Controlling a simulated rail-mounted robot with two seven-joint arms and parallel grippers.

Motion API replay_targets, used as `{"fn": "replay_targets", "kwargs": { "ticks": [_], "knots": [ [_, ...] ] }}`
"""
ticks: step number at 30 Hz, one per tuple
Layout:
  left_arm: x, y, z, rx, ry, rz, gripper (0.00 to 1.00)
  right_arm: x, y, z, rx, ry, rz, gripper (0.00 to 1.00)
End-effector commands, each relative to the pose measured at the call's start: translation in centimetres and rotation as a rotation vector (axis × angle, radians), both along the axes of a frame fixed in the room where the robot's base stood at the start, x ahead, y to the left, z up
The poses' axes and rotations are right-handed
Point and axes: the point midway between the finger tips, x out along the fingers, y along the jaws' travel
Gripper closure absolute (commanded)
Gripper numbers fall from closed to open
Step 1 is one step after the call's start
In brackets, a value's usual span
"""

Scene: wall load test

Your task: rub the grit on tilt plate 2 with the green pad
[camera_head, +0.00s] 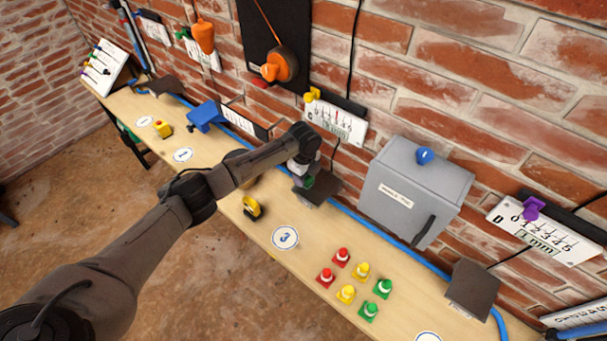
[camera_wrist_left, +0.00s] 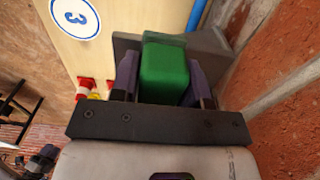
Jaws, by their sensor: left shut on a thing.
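My left gripper (camera_head: 304,184) is shut on the green pad (camera_head: 309,182), low over a dark tilt plate (camera_head: 321,189) on the bench below the wall. In the left wrist view the green pad (camera_wrist_left: 164,72) sits between the two fingers of the left gripper (camera_wrist_left: 163,85). The dark plate (camera_wrist_left: 213,43) shows behind and beside the pad; I cannot tell whether they touch. Two similar dark plates stand farther left (camera_head: 165,84) and at the right (camera_head: 473,289). No plate number is readable, and no grit can be made out. My right gripper is not in view.
A grey box (camera_head: 415,192) with a handle stands right of the plate. A blue hose (camera_head: 375,228) runs along the bench's back. Several red, yellow and green knobs (camera_head: 354,284) stand in front. A yellow-black object (camera_head: 252,207) lies near the front edge. Brick wall rises close behind.

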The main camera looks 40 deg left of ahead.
Motion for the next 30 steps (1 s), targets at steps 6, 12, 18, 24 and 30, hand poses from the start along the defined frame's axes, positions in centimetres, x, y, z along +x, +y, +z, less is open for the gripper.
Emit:
{"fn": "replay_targets", "kwargs": {
  "ticks": [6,12,18,24,30],
  "knots": [
    [0.0,-1.4,0.4,-0.001,0.001,-0.002,0.77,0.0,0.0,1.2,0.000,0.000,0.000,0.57],
    [0.0,-3.1,0.4,-0.001,0.000,-0.001,0.77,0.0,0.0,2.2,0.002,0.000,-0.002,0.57],
    [0.0,-4.0,0.3,0.000,0.000,-0.001,0.77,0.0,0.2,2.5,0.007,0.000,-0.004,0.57],
    [0.0,-4.7,0.3,-0.001,0.000,-0.001,0.77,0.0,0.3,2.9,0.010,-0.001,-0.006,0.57],
    [0.0,-6.3,0.2,0.000,0.001,-0.002,0.77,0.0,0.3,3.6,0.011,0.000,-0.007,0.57]
  ]
}}
